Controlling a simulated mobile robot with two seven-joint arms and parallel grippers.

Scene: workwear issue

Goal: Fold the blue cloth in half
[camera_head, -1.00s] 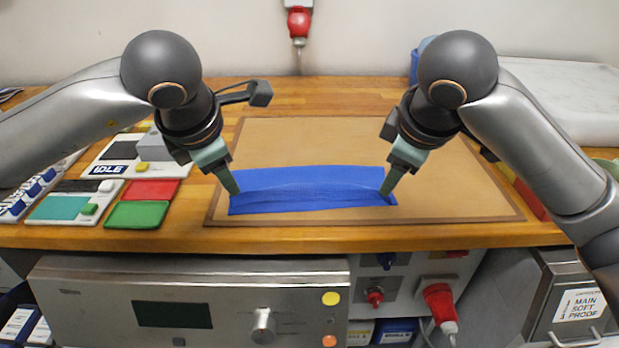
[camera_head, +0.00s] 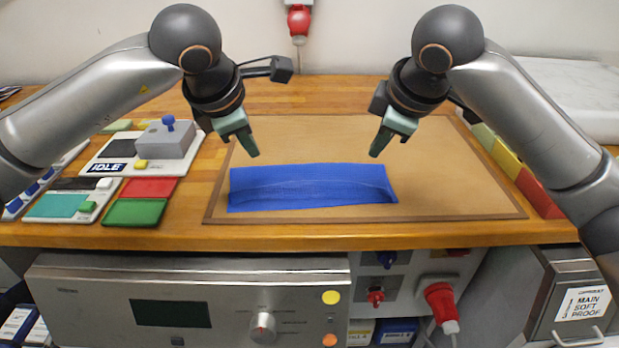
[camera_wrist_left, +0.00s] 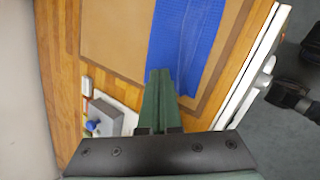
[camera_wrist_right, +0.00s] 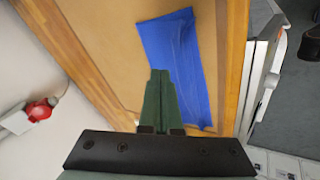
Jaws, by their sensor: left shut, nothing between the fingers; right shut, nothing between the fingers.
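The blue cloth (camera_head: 312,187) lies on the brown board as a long, narrow strip with a curved ridge along it. It also shows in the left wrist view (camera_wrist_left: 187,40) and the right wrist view (camera_wrist_right: 178,60). My left gripper (camera_head: 254,155) is shut and empty, above the far left part of the cloth. My right gripper (camera_head: 375,154) is shut and empty, above the board just beyond the cloth's far right corner. Both grippers are apart from the cloth. The wrist views show the closed green fingers of the left (camera_wrist_left: 160,73) and right (camera_wrist_right: 159,73) grippers.
The brown board (camera_head: 450,180) is clear to the right of the cloth. At left stand a grey box with a blue knob (camera_head: 165,140), a red pad (camera_head: 150,188) and a green pad (camera_head: 136,212). Coloured blocks (camera_head: 507,160) line the board's right side.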

